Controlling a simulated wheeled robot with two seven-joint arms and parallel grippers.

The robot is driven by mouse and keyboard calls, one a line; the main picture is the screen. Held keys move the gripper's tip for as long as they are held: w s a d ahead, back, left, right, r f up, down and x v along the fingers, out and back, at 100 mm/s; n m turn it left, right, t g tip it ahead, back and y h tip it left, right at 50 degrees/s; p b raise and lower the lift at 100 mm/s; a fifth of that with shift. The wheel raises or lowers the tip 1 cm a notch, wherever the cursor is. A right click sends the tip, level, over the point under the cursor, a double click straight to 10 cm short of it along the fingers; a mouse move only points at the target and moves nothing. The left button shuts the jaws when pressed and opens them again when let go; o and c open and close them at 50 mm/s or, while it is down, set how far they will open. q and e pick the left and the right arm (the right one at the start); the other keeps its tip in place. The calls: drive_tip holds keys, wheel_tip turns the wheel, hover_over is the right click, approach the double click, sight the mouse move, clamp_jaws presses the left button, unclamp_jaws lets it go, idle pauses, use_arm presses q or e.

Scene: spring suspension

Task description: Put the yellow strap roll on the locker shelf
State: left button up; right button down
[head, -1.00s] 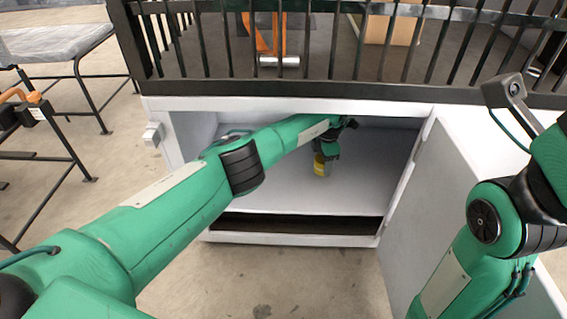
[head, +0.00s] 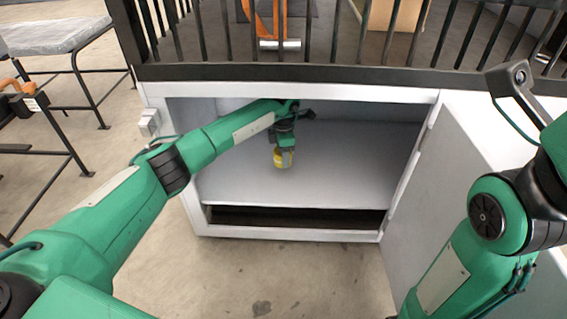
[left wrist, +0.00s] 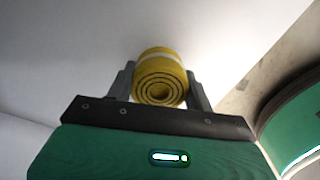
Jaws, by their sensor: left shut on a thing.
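The yellow strap roll (head: 283,158) is inside the open locker, just above or at the pale locker shelf (head: 245,187); I cannot tell whether it touches. My left gripper (head: 284,148) reaches in from the left and is shut on the roll. In the left wrist view the coiled yellow roll (left wrist: 159,79) with a pale band sits between the two grey fingers of the left gripper (left wrist: 160,88). My right arm is at the right edge of the head view, but its gripper is not visible.
The locker door (head: 447,187) stands open on the right. A dark slot (head: 290,218) lies below the shelf's front edge. Black railings (head: 330,40) run above the locker. The shelf around the roll looks clear.

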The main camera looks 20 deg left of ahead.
use_arm(q)
wheel_tip(320, 180, down, 2)
drive_tip(key=shift+f+b, duration=0.2)
drive_tip(key=shift+b, duration=0.7)
drive_tip(key=shift+f+b, duration=0.35)
drive_tip(key=shift+f, duration=0.05)
drive_tip(key=shift+f, duration=0.1)
drive_tip(key=o, duration=1.1)
drive_tip(key=shift+c, duration=0.2)
